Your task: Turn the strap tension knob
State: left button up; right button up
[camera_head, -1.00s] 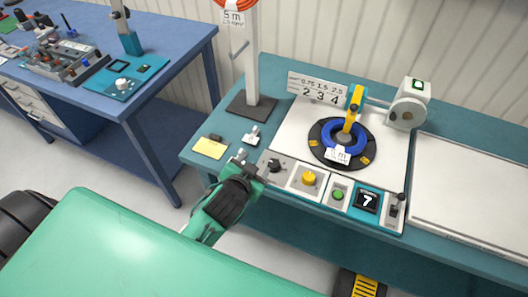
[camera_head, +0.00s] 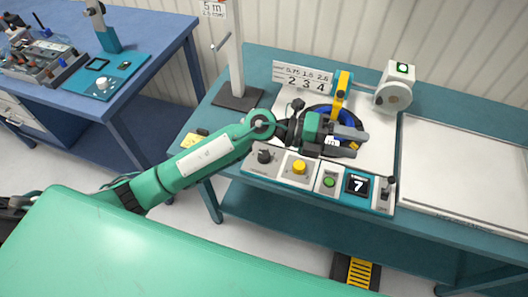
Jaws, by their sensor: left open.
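The front control panel on the teal bench carries a black knob (camera_head: 264,156) at its left end, with no readable label; I cannot tell for sure that it is the strap tension knob. A yellow round button (camera_head: 299,167) is right of it. My left gripper (camera_head: 354,142) reaches in from the left, past and above the black knob. It is open with nothing between its fingers, pointing right. It hides much of the blue cable coil (camera_head: 321,110) on its black turntable. My right gripper is not in view.
Right of the yellow button are a green button (camera_head: 329,182), a display (camera_head: 357,184) reading 7 and a small lever (camera_head: 388,189). A yellow arm (camera_head: 341,93) and white-grey unit (camera_head: 394,91) stand behind. A white board (camera_head: 465,170) lies right.

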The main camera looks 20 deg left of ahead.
pick_arm(q)
notch_tip(320, 180, down, 6)
jog(key=w+a+m+g+y, duration=0.1)
jog(key=a+m+g+y, duration=0.15)
jog(key=y, duration=0.25)
jog(key=t+y, duration=0.1)
jog(key=y, duration=1.2)
send_over(264, 154)
notch_tip(264, 154, down, 6)
jog(key=shift+n, duration=0.35)
notch_tip(264, 154, down, 12)
jog(key=p, duration=0.4)
jog(key=shift+s+f, duration=0.1)
jog(key=shift+f, duration=0.75)
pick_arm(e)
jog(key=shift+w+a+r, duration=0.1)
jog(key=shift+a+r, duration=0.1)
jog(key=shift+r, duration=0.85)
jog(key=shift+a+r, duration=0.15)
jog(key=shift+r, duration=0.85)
